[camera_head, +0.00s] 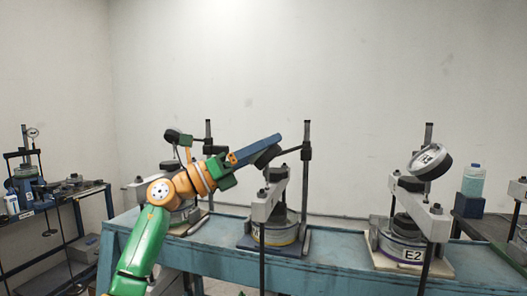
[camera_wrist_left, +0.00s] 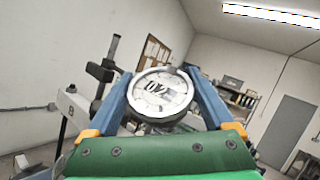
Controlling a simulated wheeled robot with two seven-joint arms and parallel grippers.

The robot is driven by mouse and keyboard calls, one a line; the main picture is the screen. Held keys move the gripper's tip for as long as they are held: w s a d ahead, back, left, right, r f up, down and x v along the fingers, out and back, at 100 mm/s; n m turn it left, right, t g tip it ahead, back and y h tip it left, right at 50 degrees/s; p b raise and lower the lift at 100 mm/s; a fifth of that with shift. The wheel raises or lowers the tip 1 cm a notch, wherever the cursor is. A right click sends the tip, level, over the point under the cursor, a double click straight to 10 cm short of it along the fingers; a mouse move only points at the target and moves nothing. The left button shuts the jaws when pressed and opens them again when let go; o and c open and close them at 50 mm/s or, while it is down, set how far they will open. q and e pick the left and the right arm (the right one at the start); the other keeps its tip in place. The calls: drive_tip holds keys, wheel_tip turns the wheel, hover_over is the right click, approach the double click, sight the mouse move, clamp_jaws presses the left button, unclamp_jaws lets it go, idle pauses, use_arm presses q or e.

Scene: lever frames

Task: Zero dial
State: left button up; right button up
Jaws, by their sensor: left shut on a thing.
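My left gripper (camera_head: 268,147) reaches from the left over the bench to the dial gauge (camera_head: 267,158) on the middle lever frame (camera_head: 270,209). In the left wrist view, the blue fingers of the gripper (camera_wrist_left: 160,78) are shut on the rim of the dial (camera_wrist_left: 161,94), one on each side. The dial's white face with dark lettering is tilted and faces the wrist camera; its needle is too small to read. In the head view, a blue finger hides part of the dial. My right gripper is not in view.
The right lever frame (camera_head: 421,217) carries another dial (camera_head: 430,161) and an E2 label. A left frame (camera_head: 187,205) stands partly behind my arm. All stand on a long blue bench (camera_head: 320,262). A bottle (camera_head: 473,181) is at the right.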

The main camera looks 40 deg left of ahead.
use_arm(q)
drive_tip(key=m+h+p, duration=0.1)
drive_tip(key=m+g+h+p, duration=0.1)
drive_tip(key=h, duration=0.1)
drive_tip(key=m+h+p, duration=0.1)
drive_tip(key=m, duration=0.1)
drive_tip(key=shift+r+h, duration=0.3)
drive_tip(key=shift+r, duration=0.05)
drive_tip(key=shift+d+f+m+g+h+p, duration=0.1)
drive_tip(key=shift+f+m+g+h+p, duration=0.15)
drive_tip(key=shift+m+g+h+p, duration=0.75)
drive_tip(key=o, duration=1.1)
drive_tip(key=shift+s+a+f+b, duration=0.7)
drive_tip(key=shift+s+f+b, duration=0.1)
drive_tip(key=shift+f+b, duration=0.15)
drive_tip(key=v, duration=0.4)
drive_tip(key=shift+s+a+r+b, duration=0.15)
drive_tip(key=shift+s+a+b, duration=0.05)
drive_tip(key=shift+s+b, duration=0.1)
